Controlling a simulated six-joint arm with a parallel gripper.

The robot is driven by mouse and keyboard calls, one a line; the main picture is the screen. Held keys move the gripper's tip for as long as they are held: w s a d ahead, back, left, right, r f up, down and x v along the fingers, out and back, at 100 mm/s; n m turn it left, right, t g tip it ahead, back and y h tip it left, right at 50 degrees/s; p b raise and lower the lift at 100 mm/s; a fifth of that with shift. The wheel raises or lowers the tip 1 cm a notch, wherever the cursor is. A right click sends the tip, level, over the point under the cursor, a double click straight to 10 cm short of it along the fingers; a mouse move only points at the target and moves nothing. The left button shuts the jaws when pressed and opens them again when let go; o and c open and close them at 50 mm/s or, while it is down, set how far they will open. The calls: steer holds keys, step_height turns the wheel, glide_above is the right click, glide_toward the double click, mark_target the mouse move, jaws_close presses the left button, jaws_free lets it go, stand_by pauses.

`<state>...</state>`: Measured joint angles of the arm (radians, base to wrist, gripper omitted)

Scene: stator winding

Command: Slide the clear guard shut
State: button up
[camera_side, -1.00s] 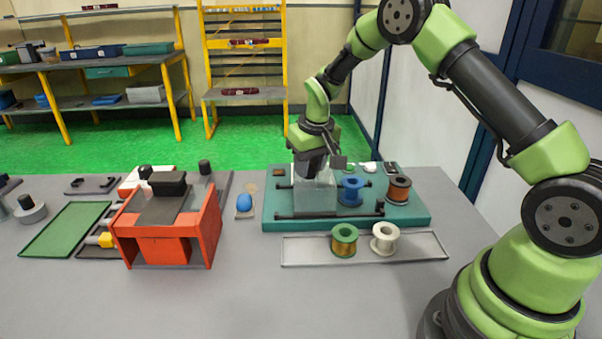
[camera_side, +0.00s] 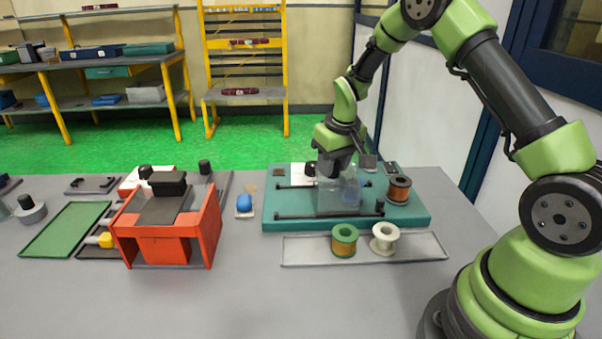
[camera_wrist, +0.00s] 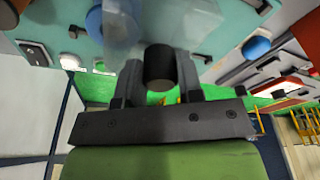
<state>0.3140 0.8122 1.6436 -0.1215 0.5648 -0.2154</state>
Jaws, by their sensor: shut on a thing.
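The clear guard (camera_side: 332,198) is a see-through box on the dark rails of the teal base (camera_side: 408,216). In the side view it stands around the middle-right of the base, and a blue spool (camera_side: 350,192) shows faintly through it. My gripper (camera_side: 333,174) is at the top of the guard. In the wrist view my gripper (camera_wrist: 160,68) has its two fingers on either side of a black round knob (camera_wrist: 159,64), and the clear guard (camera_wrist: 130,25) shows beyond it. The fingers are shut on this knob.
A copper spool (camera_side: 398,189) stands right of the guard on the base. A dark stop block (camera_side: 380,206) sits at the front rail's right end. A grey tray (camera_side: 298,250) in front holds a green-and-copper spool (camera_side: 344,240) and a white spool (camera_side: 385,238). An orange fixture (camera_side: 168,235) stands left.

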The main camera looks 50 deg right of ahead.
mark_target(346, 174)
steer(key=shift+s+d, duration=1.15)
steer(key=shift+d, duration=0.1)
steer(key=o, duration=0.7)
steer(key=shift+r, duration=3)
steer(key=shift+a+r, duration=0.15)
steer(key=shift+r, duration=0.05)
steer(key=s+a+r+t+y, duration=0.1)
steer(key=s+a+r+t, duration=0.2)
steer(key=s+a+r, duration=0.95)
steer(key=s+a, duration=0.1)
steer(key=s, duration=0.1)
steer(key=s+a+r+t+y, duration=0.1)
steer(key=s, duration=0.2)
steer(key=s+a+m+t, duration=0.1)
steer(key=s+a, duration=0.1)
steer(key=shift+s+a+r+y, duration=0.1)
steer(key=shift+s+r+y, duration=0.1)
steer(key=shift+r+y, duration=0.1)
